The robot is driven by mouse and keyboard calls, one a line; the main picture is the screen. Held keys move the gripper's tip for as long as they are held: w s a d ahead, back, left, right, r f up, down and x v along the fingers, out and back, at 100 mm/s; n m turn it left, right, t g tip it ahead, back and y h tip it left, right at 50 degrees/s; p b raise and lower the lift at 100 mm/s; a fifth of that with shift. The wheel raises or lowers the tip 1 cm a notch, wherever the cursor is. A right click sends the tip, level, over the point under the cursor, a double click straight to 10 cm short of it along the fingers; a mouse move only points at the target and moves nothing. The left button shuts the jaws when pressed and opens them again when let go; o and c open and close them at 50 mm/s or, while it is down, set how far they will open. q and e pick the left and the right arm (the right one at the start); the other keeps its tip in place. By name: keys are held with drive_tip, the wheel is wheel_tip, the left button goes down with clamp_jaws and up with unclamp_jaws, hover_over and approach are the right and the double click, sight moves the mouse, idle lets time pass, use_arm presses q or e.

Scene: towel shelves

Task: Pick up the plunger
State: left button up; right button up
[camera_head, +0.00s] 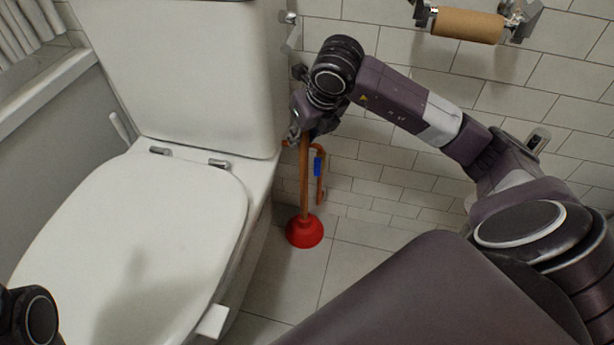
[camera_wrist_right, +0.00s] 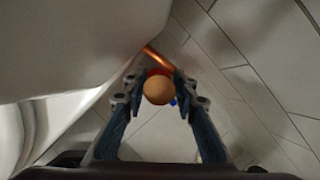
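The plunger has a red rubber cup (camera_head: 304,231) on the floor beside the toilet and a wooden handle (camera_head: 305,180) rising nearly upright. My right gripper (camera_head: 303,134) is at the top of the handle. In the right wrist view, the round handle end (camera_wrist_right: 158,90) sits between the two fingertips (camera_wrist_right: 159,86), which close in against its sides. Part of the red cup shows behind it. My left gripper is not in view; only a dark part of my left arm shows at the lower left.
The white toilet (camera_head: 150,230) with its tank (camera_head: 190,70) stands close on the left. A tiled wall (camera_head: 375,165) with a copper pipe and blue valve (camera_head: 318,165) is behind the plunger. A cardboard roll (camera_head: 467,25) hangs above. Floor is clear right of the cup.

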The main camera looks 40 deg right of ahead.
drive_tip(key=shift+a, duration=0.1)
drive_tip(key=shift+c, duration=0.4)
clamp_jaws()
drive_tip(key=shift+r, duration=0.15)
